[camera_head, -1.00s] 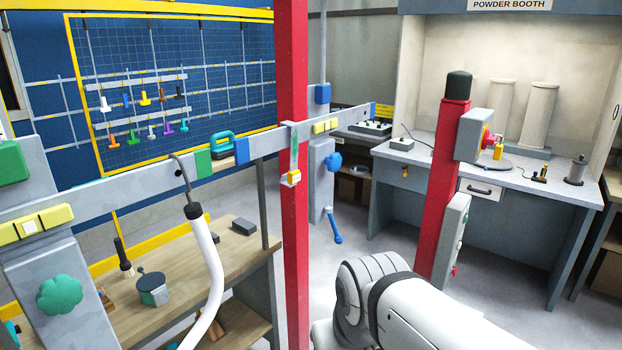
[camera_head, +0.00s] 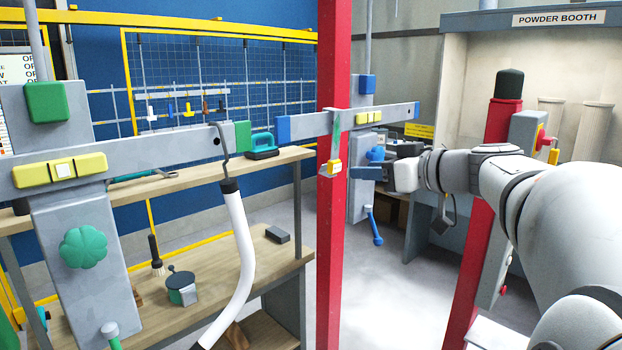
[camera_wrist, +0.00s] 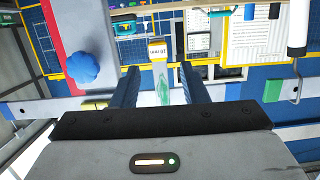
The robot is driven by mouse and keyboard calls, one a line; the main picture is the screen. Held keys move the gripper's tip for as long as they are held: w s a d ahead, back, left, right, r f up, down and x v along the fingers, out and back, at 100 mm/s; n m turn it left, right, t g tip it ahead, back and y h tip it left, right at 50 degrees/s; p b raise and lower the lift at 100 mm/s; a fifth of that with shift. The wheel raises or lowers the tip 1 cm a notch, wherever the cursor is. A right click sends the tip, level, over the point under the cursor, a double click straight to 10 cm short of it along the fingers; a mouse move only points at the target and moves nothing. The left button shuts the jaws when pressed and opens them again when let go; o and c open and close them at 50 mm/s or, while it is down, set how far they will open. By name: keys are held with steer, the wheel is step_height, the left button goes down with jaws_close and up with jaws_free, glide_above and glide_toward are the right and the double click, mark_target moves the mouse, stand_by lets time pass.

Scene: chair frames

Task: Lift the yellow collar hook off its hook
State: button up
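A small yellow and white tag-like piece (camera_head: 334,167) hangs low on a grey strap with a green mark, at the red post. I take it for the yellow collar hook; its hook is too small to make out. In the wrist view a yellow-edged piece with a white label (camera_wrist: 157,49) shows between and beyond the fingertips. My gripper (camera_wrist: 160,80) is open, its two dark blue fingers apart with nothing held. In the head view my gripper (camera_head: 364,172) is just right of the piece; whether they touch cannot be told.
The red post (camera_head: 333,240) and grey crossbar (camera_head: 300,124) stand close to my gripper. A blue lobed knob (camera_wrist: 82,68) is beside the fingers. A white hose (camera_head: 240,255) hangs at left. Several small coloured hooks, one yellow (camera_head: 188,107), hang on the back board.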

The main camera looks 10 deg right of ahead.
mark_target(337, 165)
steer(key=p+x, duration=0.1)
steer(key=x, duration=0.1)
steer(key=p+x, duration=0.2)
steer(key=x, duration=0.1)
steer(key=r+p+x, duration=0.1)
steer(key=x, duration=0.2)
steer(key=shift+w+p, duration=0.1)
steer(key=shift+p, duration=0.25)
steer(key=shift+d+f, duration=0.1)
steer(key=shift+f, duration=0.15)
steer(key=shift+c, duration=0.7)
steer(key=c, duration=0.3)
jaws_close()
